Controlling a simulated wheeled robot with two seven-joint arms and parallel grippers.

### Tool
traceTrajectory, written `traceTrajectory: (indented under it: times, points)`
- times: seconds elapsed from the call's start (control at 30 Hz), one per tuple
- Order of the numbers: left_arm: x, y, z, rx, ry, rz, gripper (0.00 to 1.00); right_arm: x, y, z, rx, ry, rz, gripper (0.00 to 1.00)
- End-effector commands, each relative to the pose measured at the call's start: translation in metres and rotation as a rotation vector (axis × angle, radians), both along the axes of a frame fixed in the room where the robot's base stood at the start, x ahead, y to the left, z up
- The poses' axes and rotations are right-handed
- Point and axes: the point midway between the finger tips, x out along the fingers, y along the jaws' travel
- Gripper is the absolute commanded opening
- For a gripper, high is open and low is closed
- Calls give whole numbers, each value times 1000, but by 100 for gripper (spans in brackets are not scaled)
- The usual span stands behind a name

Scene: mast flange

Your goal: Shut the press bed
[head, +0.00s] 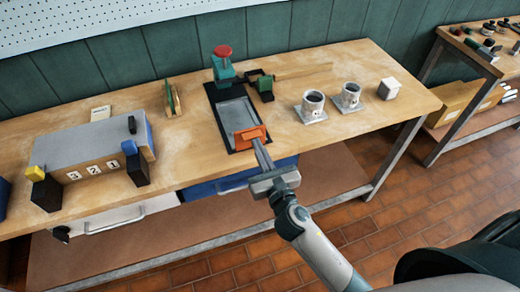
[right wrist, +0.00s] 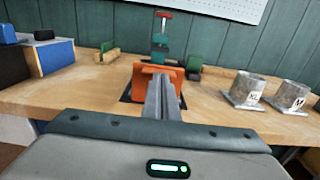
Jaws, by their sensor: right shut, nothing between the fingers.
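The press bed (head: 237,114) is a grey plate on a dark base on the workbench. An orange block (head: 250,136) stands at its near end, and it also shows in the right wrist view (right wrist: 146,73). A teal press head with a red knob (head: 223,51) stands at the far end of the base. My right gripper (head: 259,146) is shut and empty, with its fingertips at the near face of the orange block. I cannot tell whether they touch it. The fingers hide part of the block in the right wrist view. My left gripper is out of view.
A grey box numbered 1 to 3 (head: 90,150) stands left. A green part (head: 264,88) sits beside the press. The bench front between cups and edge is clear.

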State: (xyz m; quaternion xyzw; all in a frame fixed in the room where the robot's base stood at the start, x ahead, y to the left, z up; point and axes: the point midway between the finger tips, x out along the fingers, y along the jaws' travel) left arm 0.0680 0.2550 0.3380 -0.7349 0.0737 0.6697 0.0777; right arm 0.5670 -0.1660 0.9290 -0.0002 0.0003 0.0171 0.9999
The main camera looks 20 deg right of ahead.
Motion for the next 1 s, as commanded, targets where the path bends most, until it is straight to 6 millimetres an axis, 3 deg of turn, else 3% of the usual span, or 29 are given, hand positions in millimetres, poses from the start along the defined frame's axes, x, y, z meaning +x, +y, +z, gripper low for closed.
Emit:
traceTrajectory:
  times: [0.27,0.37,0.7,1.0]
  points:
    - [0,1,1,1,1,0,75,4,0,1,0,-1,0,0]
    - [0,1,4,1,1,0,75,15,1,2,0,-2,0,0]
    - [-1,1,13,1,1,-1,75,76,3,2,-1,-3,1,0]
    - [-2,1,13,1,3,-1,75,89,3,2,1,-3,-1,0]
